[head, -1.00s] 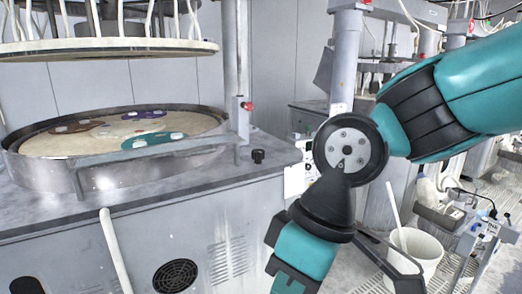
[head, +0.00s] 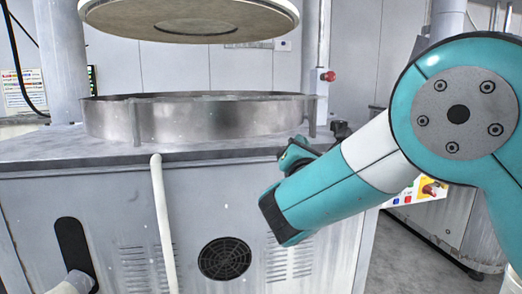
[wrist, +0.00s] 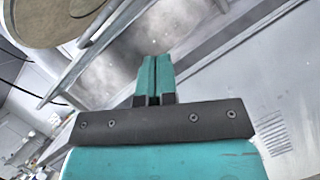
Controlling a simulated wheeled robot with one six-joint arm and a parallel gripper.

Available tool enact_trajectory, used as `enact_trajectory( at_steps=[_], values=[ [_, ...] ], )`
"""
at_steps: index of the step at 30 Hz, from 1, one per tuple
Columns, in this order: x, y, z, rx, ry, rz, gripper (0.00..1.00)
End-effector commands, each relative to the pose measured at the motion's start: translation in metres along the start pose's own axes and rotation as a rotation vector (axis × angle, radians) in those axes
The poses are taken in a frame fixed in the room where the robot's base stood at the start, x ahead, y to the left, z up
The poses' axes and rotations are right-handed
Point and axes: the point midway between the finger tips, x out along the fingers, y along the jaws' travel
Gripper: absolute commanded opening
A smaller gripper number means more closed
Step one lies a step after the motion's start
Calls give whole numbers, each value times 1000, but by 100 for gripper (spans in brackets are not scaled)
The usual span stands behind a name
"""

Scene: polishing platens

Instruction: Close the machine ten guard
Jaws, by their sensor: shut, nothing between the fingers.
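A grey machine (head: 120,200) stands in front of me in the head view, with a round metal basin (head: 200,118) on its top. I see no number on it. A slim metal rail (wrist: 88,68) runs along the basin's side in the wrist view; it may be the guard, but I cannot tell whether it is open or closed. My gripper (wrist: 154,62) has its teal fingers together and empty, over the grey machine top (wrist: 185,35) and apart from the rail. In the head view my arm hides much of the machine's right front corner.
A round upper plate (head: 190,20) hangs above the basin. A pale hose (head: 165,220) runs down the machine's front. A post with a red knob (head: 328,76) stands at the back right. A panel with coloured buttons (head: 415,193) is behind my arm. Floor shows at the right.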

Motion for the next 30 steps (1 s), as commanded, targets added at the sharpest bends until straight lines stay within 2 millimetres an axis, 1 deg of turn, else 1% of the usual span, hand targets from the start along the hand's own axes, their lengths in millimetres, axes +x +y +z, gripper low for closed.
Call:
enact_trajectory(
  at_steps=[1, 3, 6, 8, 11, 17, 30],
  values=[
    [-10, 10, -27, -135, -38, 82, 0],
    [-18, 28, -39, -287, -90, 167, 0],
    [-24, 44, -47, -412, -137, 233, 0],
    [-24, 49, -47, -445, -149, 250, 0],
    [-18, 54, -43, -455, -153, 254, 0],
    [-1, 60, -38, -452, -150, 252, 0],
    [33, 68, -35, -449, -149, 250, 0]
  ],
)
